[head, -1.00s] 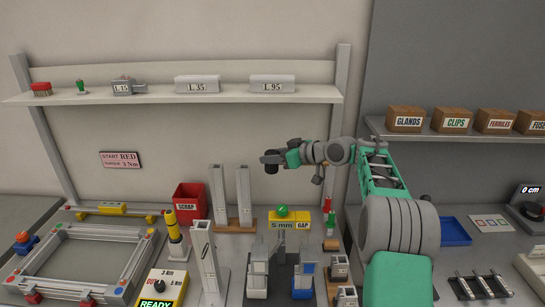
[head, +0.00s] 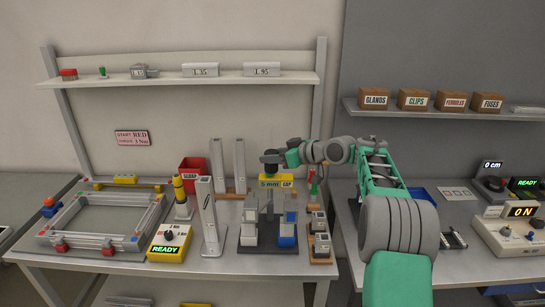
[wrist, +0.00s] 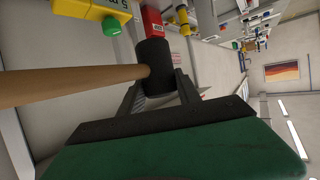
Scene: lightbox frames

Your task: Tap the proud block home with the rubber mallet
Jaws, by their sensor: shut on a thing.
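My gripper (wrist: 158,95) is shut on the rubber mallet, with its black head (wrist: 154,65) at the fingers. The tan handle (wrist: 70,86) runs off to the left in the wrist view. In the head view the black mallet head (head: 271,157) is held in the air, in line with the yellow "5 mm GAP" unit (head: 275,182). Below stands a dark-based fixture (head: 264,249) with upright grey posts, a white block (head: 249,234) and a blue block (head: 287,232). I cannot tell which block stands proud.
Grey posts (head: 240,165) and a tall grey stand (head: 208,215) rise left of the fixture. A red scrap bin (head: 191,170), a yellow READY box (head: 168,242) and a rectangular frame (head: 75,243) lie farther left. A small wooden-based stand (head: 319,238) is right of the fixture.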

